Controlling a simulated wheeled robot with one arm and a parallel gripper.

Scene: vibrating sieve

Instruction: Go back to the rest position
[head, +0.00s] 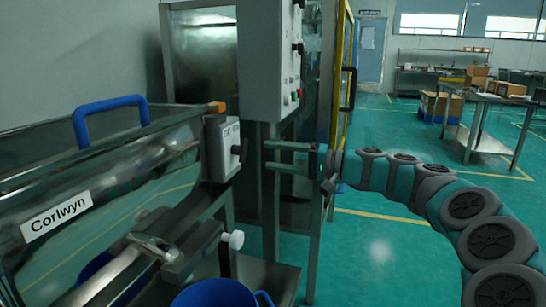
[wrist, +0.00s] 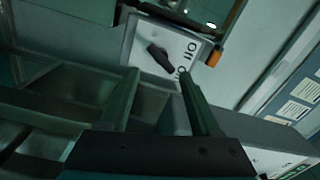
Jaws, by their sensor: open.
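My gripper (head: 267,154) is open and empty, its two green fingers pointing left in the head view. Its fingertips are just right of a grey switch box (head: 222,148) with a dark rotary knob (head: 237,150), with a small gap visible. In the wrist view the fingers (wrist: 157,72) stand apart, and the switch box (wrist: 183,45) with its black knob (wrist: 160,57) is beyond them. I cannot tell for sure which label the knob points to. My arm stretches in from the right side of the head view.
A steel machine labelled Corlwyn (head: 57,217) with a blue handle (head: 108,110) fills the left. A blue bucket (head: 215,293) stands at the bottom. A tall control cabinet (head: 268,60) rises behind the gripper. Green floor (head: 375,250) is open to the right, before a steel table (head: 485,97).

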